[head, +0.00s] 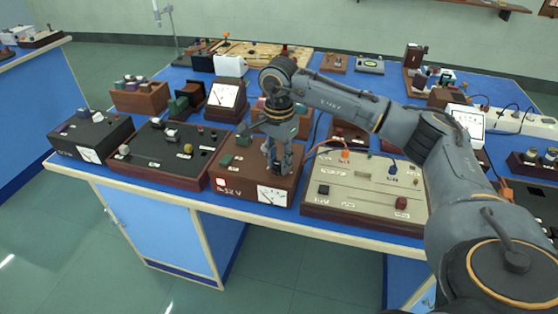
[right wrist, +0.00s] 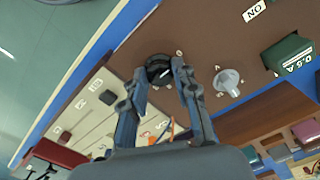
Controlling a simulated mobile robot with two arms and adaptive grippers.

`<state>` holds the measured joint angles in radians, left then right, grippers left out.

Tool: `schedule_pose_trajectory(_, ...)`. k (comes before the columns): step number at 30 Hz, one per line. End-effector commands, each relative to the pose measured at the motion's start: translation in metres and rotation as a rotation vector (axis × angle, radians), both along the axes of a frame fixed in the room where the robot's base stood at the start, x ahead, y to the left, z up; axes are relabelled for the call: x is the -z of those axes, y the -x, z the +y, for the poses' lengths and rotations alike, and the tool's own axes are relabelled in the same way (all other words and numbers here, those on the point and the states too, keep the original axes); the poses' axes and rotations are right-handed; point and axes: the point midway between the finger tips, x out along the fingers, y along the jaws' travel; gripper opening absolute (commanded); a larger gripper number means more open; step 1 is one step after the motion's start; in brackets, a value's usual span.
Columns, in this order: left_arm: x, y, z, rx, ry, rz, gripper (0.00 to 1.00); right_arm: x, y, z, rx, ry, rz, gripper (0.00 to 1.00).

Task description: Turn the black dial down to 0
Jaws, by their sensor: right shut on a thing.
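The black dial (right wrist: 158,67) shows in the right wrist view on the brown top of a wooden box, with a pale pointer line and small white labels around it. My right gripper (head: 277,169) reaches down onto this box (head: 232,167) in the head view, where its fingers hide the dial. In the right wrist view, my right gripper (right wrist: 159,74) has its fingertips on either side of the black dial and is shut on it. I cannot read which number the dial points to. My left gripper is not in view.
A pale grey knob (right wrist: 228,82) stands close beside the dial. The box has a meter (head: 272,195) at its front. A beige panel box (head: 365,209) with cables stands to the right and a dark box (head: 160,172) to the left. The blue bench is crowded behind.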

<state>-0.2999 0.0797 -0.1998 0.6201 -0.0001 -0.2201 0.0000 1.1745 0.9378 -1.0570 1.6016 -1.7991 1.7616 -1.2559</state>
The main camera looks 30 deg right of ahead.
Motion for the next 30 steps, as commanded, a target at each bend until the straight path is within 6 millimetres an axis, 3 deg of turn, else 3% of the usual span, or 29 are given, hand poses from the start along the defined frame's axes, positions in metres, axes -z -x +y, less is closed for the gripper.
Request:
schedule_pose_trajectory(12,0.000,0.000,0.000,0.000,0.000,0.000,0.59,-0.001,-0.001,0.000,-0.007,0.000,-0.003,0.00)
schedule_pose_trajectory(13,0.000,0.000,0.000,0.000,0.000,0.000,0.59,-0.001,-0.001,0.000,-0.007,0.000,-0.003,0.35)
schedule_pose_trajectory(15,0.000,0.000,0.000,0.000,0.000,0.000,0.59,-0.001,-0.001,0.000,-0.007,0.000,-0.003,0.49)
schedule_pose_trajectory(16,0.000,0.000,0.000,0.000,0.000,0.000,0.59,-0.001,-0.001,0.000,-0.007,0.000,-0.003,0.52)
schedule_pose_trajectory(26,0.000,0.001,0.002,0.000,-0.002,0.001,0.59,-0.003,0.000,0.000,-0.006,0.000,-0.002,0.52)
schedule_pose_trajectory(30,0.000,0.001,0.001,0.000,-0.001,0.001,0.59,-0.019,-0.001,0.000,-0.006,-0.001,-0.006,0.52)
